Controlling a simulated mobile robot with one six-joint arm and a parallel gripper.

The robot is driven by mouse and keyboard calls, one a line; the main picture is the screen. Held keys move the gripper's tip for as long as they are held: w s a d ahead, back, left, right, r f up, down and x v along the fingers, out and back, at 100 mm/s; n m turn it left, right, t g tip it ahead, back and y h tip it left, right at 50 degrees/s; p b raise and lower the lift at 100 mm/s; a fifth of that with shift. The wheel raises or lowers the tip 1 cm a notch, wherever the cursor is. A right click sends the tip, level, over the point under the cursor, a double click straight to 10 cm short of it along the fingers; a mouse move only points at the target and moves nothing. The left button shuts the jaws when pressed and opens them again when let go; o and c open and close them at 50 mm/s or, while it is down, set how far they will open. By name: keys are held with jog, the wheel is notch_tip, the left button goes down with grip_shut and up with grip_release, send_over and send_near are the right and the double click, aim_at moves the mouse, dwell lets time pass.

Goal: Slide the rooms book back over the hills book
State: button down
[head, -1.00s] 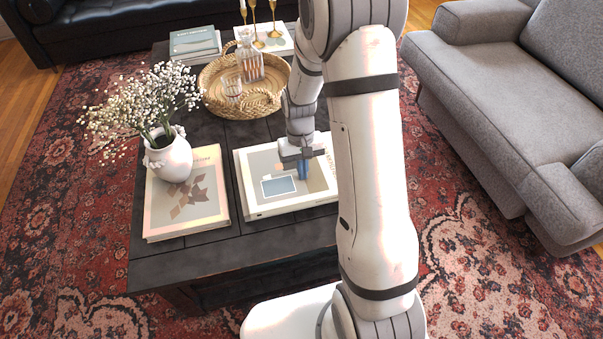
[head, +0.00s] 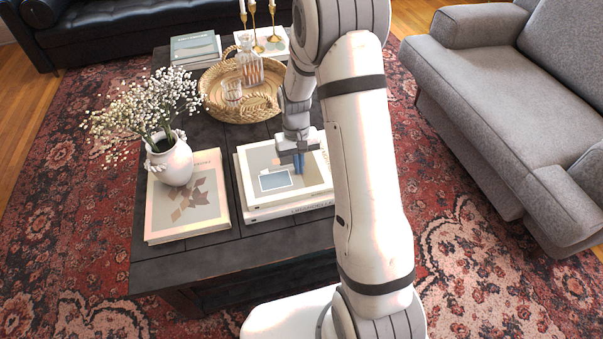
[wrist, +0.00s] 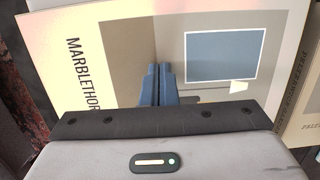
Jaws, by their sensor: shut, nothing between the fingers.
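The rooms book (head: 260,165) has a pale cover with a blue window picture. It lies on top of the hills book (head: 290,211), whose front edge and spine show below it in the head view. My gripper (head: 298,163) is shut and empty, pointing down with its blue fingertips at the rooms book's cover. In the wrist view the fingertips (wrist: 158,85) are over the cover beside the blue picture, seemingly touching it. A strip of a pale book (wrist: 305,125) shows at the right edge there. My arm hides the books' right side.
A white vase (head: 170,160) of small flowers stands on another book (head: 190,215) to the left. A woven tray (head: 215,105) with a decanter (head: 250,68) and glass lies behind. The dark table (head: 190,255) is bare along its front.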

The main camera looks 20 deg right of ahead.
jog(key=shift+f, duration=0.3)
jog(key=shift+w+r+p, duration=0.2)
jog(key=shift+r+p, duration=0.4)
jog(key=shift+p, duration=0.1)
jog(key=shift+s, duration=0.1)
jog(key=w+p, duration=0.2)
jog(key=w, duration=1)
jog(key=shift+r, duration=0.1)
jog(key=s+r+t+p, duration=0.1)
jog(key=s+r+p, duration=0.45)
jog(key=r, duration=0.85)
jog(key=s+r+t+p, duration=0.1)
jog(key=s+r+p, duration=0.45)
jog(key=r, duration=0.85)
jog(key=s+r+t+p, duration=0.1)
jog(key=s+r+p, duration=0.4)
jog(key=s+r, duration=0.4)
jog(key=s+r+t+p, duration=0.1)
jog(key=s+r+p, duration=0.4)
jog(key=s, duration=0.8)
notch_tip(320, 180, up, 4)
jog(key=shift+f+t, duration=0.15)
jog(key=shift+t, duration=0.15)
